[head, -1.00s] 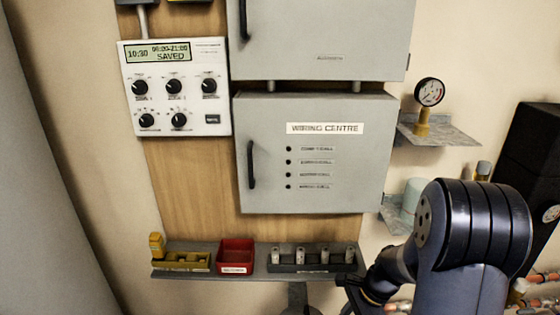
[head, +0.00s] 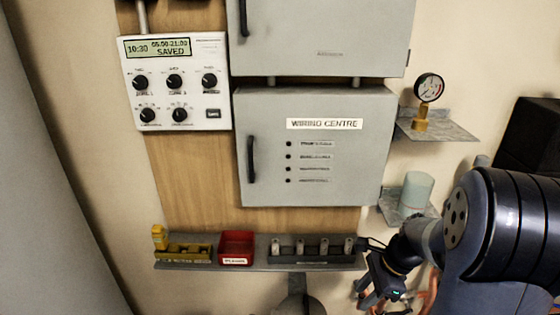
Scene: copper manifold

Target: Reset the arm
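My arm (head: 500,225) fills the lower right of the head view. My gripper (head: 368,298) is at its end, just right of the shelf's right end and in front of the wall. It is small and dark, pointing down, and partly lost against pipes behind it. I see nothing held in it, but I cannot tell whether its fingers are open or shut.
A grey shelf (head: 222,265) holds a yellow holder (head: 182,252), a red bin (head: 237,247) and a rack (head: 312,256). The wiring centre box (head: 315,165), a controller (head: 175,85) showing SAVED, a gauge (head: 428,88) and a pale cup (head: 415,193) are above.

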